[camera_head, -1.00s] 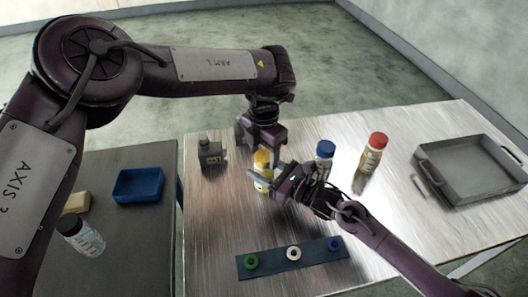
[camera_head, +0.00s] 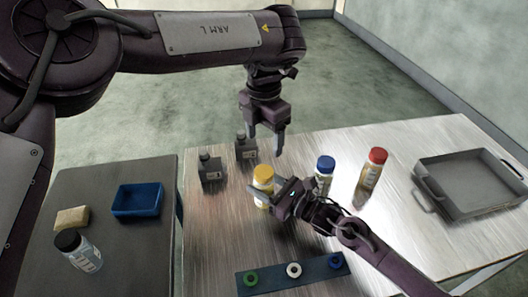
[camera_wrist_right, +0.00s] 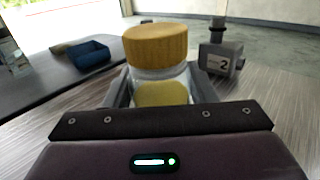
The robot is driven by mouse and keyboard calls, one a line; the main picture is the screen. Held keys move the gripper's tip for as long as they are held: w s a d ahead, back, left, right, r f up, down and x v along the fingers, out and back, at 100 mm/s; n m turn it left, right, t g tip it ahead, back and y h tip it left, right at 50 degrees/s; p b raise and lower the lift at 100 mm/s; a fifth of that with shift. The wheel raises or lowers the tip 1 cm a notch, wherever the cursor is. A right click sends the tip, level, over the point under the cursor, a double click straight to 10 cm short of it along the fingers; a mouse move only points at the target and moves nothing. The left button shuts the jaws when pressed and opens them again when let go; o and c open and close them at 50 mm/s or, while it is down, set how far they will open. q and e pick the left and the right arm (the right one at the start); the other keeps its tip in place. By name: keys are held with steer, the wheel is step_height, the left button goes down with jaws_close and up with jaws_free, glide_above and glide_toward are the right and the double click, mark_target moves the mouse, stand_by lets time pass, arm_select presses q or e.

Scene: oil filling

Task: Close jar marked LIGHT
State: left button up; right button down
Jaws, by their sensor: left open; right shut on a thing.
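The jar with the yellow cap (camera_head: 263,174) stands on the metal table, and its cap sits on top. The jar also shows close up in the right wrist view (camera_wrist_right: 157,75), with clear glass and yellow contents; I cannot read a LIGHT mark on it. My right gripper (camera_head: 268,193) is shut around the jar's body below the cap, with a jaw on each side in the right wrist view. My left gripper (camera_head: 265,141) is open and empty, raised above and behind the jar, apart from the cap.
Blue-capped (camera_head: 324,166) and red-capped (camera_head: 376,160) jars stand to the right. A grey tray (camera_head: 436,200) is farther right. A strip with coloured rings (camera_head: 270,279) lies in front. A side table holds a blue bin (camera_head: 138,212).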

mark_target(273, 189)
arm_select(q)
steer(key=shift+r, duration=0.8)
arm_select(e)
steer(key=c, duration=0.5)
jaws_free()
steer(key=b+v, duration=0.1)
steer(key=v, duration=0.6)
steer(key=shift+f, duration=0.1)
arm_select(q)
steer(key=shift+f+b, duration=0.3)
steer(key=shift+f, duration=0.55)
arm_select(e)
steer(key=shift+s+d, duration=0.25)
steer(key=shift+d, duration=0.05)
